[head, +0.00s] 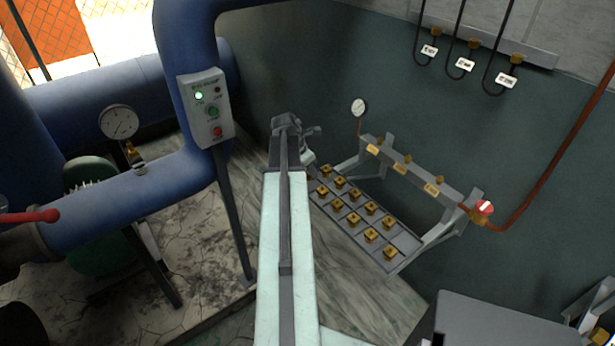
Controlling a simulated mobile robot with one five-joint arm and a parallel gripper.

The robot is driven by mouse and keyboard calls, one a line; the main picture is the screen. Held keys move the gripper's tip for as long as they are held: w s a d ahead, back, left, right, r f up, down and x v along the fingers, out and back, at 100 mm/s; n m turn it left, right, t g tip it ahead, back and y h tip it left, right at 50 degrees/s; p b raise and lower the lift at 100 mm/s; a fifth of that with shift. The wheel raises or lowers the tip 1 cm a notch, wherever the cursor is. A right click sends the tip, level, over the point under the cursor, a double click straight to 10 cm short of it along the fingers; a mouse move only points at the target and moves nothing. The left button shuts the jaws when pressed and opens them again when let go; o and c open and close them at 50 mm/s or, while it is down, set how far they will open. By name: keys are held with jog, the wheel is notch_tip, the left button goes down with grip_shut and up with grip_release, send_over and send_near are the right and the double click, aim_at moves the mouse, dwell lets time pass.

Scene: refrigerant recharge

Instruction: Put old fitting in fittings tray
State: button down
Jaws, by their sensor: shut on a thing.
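The fittings tray (405,243) is a grey sloped rack right of my arm, below the wall. Several brass fittings (371,208) stand on it in rows. My gripper (309,158) is at the far end of my arm, near the tray's far left end, and is mostly hidden by my wrist. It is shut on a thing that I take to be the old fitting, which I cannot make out. I cannot tell how high it is above the tray.
A manifold bar (410,174) with yellow tags and a gauge (359,107) stands behind the tray. A red-handled valve (484,208) is at its right end. Blue pipes (130,190) and a control box (206,107) stand left. A grey box (500,320) is at lower right.

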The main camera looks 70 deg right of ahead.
aim_at(310, 185)
jog(key=shift+d, duration=0.1)
jog(key=f+b, duration=0.4)
jog(key=shift+d, duration=0.35)
jog(key=shift+w, duration=0.1)
jog(key=shift+w+a+r, duration=0.1)
jog(key=shift+w+r, duration=0.05)
jog(key=shift+r, duration=0.1)
jog(key=c, duration=1.3)
grip_release()
jog(key=shift+f, duration=0.2)
